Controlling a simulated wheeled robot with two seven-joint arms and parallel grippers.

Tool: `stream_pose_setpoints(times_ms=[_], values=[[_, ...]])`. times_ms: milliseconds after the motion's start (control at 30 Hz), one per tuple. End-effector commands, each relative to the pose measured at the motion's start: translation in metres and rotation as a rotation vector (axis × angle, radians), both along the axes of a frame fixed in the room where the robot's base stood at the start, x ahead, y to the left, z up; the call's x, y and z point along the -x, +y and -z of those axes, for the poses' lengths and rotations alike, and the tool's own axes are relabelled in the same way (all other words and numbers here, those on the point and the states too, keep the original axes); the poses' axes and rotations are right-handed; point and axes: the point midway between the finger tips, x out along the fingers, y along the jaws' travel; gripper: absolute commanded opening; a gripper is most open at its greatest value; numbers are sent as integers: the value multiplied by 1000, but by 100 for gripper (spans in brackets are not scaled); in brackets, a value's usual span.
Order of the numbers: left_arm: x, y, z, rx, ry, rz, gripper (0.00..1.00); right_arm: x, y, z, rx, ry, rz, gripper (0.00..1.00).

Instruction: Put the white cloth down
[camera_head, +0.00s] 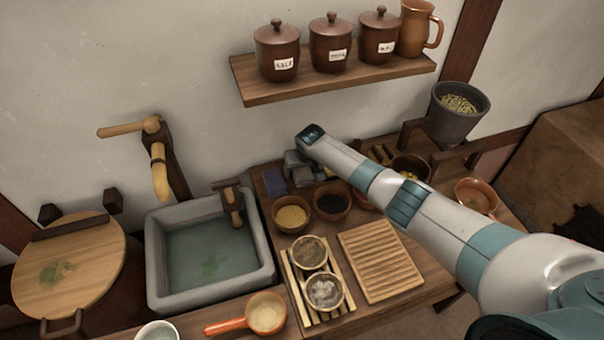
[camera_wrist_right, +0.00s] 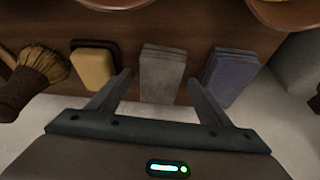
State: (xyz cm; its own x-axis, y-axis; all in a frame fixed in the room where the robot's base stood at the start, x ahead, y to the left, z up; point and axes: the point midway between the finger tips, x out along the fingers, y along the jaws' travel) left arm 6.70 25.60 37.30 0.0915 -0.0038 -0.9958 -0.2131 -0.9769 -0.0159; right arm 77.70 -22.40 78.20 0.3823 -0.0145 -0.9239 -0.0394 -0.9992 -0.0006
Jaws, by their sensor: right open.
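The white cloth (camera_wrist_right: 163,68) looks greyish and is a folded stack. In the right wrist view it lies flat on the wooden counter, between a yellow block and a blue folded cloth. My right gripper (camera_wrist_right: 159,78) is open, with one finger on each side of the white cloth and visible gaps between the fingers and it. In the head view my right gripper (camera_head: 299,163) is low at the back of the counter by the wall, and it largely hides the cloth there. My left gripper is in neither view.
The blue cloth (camera_wrist_right: 230,76), the yellow block (camera_wrist_right: 94,68) and a brush (camera_wrist_right: 38,72) lie close by. Bowls of yellow (camera_head: 291,216) and dark (camera_head: 332,203) contents stand in front. A stone sink (camera_head: 156,262) is to the left. A shelf with jars (camera_head: 330,84) hangs above.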

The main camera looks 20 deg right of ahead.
Motion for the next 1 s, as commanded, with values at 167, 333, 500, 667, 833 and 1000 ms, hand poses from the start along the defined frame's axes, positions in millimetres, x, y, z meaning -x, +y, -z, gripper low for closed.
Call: stream_pose_setpoints(times_ms=[167,333,500,667,833,1000], values=[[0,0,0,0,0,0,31,0,0,1,0,0,0,72],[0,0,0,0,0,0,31,0,0,1,0,0,0,72],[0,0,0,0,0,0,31,0,0,1,0,0,0,38],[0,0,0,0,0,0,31,0,0,1,0,0,0,23],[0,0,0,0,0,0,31,0,0,1,1,0,0,23],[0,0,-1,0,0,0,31,0,-1,-4,2,-1,0,23]])
